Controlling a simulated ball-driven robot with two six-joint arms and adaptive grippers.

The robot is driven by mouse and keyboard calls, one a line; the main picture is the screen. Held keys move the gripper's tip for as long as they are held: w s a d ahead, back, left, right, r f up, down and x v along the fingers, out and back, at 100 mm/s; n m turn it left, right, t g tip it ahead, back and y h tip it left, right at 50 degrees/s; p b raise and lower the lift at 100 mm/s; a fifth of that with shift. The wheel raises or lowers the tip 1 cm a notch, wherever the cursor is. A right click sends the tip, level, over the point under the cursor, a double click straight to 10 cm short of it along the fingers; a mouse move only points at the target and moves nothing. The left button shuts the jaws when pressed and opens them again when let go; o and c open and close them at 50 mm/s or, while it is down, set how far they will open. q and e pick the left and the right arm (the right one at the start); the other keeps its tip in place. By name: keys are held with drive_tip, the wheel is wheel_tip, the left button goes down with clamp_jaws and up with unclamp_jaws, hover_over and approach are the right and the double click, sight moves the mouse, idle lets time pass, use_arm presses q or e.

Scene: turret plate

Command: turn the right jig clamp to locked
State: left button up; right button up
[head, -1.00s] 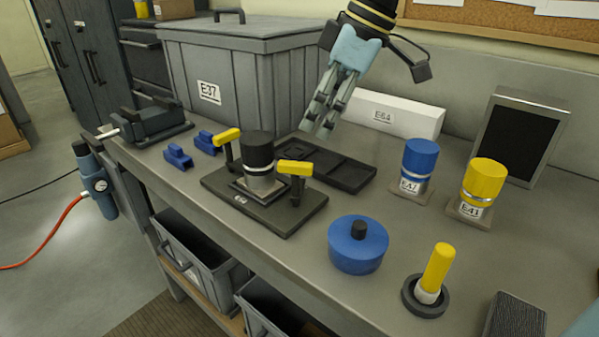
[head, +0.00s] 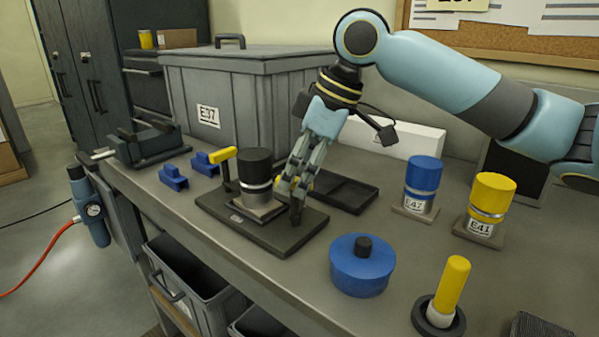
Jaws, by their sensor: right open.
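The jig is a dark plate (head: 285,238) with a black-topped cylinder (head: 256,167) on a square seat at its middle. The right jig clamp (head: 283,187) has a yellow handle on a dark post; my gripper's fingers hide much of the handle, so its exact angle cannot be told. The left jig clamp (head: 222,154) shows its yellow handle beside the cylinder. My right gripper (head: 294,189) points down with its open fingers around or just in front of the right clamp's handle; contact cannot be told. My left gripper is out of view.
A black tray (head: 345,194) lies behind the plate, close to my gripper. A blue round pot (head: 362,268) stands in front to the right. A blue-topped canister (head: 422,180) and a yellow-topped one (head: 487,205) stand farther right. A grey bin (head: 270,100) stands behind.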

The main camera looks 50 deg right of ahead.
clamp_jaws()
idle(0.5)
drive_tip(key=shift+r+n+y+p, duration=0.1)
drive_tip(key=shift+n+y+p, duration=0.2)
drive_tip(key=shift+n+p, duration=0.55)
drive_tip(key=shift+w+d+n+g, duration=0.1)
drive_tip(key=shift+n+g, duration=0.4)
drive_tip(key=shift+n, duration=0.45)
drive_tip(key=n+g+y+p, duration=0.1)
drive_tip(key=n, duration=0.2)
drive_tip(key=shift+w+n, duration=0.1)
drive_tip(key=shift+n, duration=0.2)
drive_tip(key=shift+w+n+g, duration=0.1)
drive_tip(key=shift+n+g, duration=0.45)
drive_tip(key=shift+n, duration=0.75)
drive_tip(key=shift+w+n+g, duration=0.1)
drive_tip(key=shift+n+g, duration=0.45)
drive_tip(key=shift+n, duration=0.75)
drive_tip(key=shift+s, duration=0.1)
